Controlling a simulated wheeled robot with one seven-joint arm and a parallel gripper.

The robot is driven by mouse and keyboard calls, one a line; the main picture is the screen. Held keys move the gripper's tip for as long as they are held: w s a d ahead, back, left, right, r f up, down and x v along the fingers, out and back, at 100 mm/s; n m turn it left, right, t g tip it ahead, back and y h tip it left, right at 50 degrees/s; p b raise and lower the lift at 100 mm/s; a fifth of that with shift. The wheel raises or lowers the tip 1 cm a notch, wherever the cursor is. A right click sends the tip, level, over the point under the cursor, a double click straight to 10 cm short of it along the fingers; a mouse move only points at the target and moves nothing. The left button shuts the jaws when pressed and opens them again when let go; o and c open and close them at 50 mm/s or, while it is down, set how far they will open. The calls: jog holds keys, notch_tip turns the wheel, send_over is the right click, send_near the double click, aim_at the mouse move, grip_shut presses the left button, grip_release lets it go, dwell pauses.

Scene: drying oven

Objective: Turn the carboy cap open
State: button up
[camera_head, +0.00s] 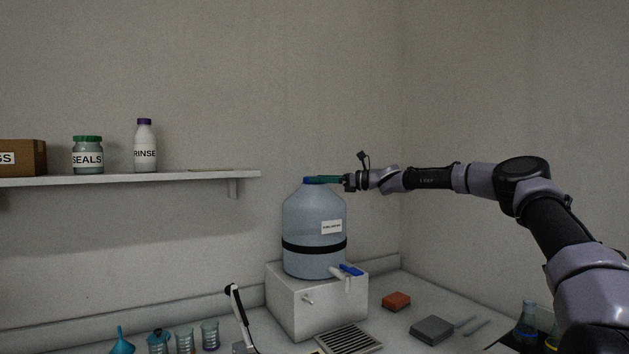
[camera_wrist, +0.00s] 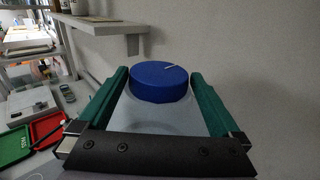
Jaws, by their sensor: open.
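The large blue-grey carboy (camera_head: 312,222) stands upright on a white block, with a black band round its middle and a white label. Its blue cap (camera_wrist: 161,82) has a ribbed side and a short white mark on top; in the head view it (camera_head: 311,180) shows at the carboy's neck, partly hidden by my gripper. My gripper (camera_wrist: 156,84) is open, with green fingers on either side of the cap and a visible gap at each side. In the head view my gripper (camera_head: 325,179) reaches in level from the right at cap height. Contact with the cap cannot be seen.
The white block (camera_head: 300,302) carries the carboy, whose blue-handled tap (camera_head: 350,270) juts out front right. A wall shelf (camera_head: 130,179) lies to the left with a box, jar and bottle. An orange block (camera_head: 396,301) and grey box (camera_head: 432,328) lie on the counter.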

jog(key=shift+w+a, duration=0.25)
jog(key=shift+a, duration=1.05)
jog(key=c, duration=1)
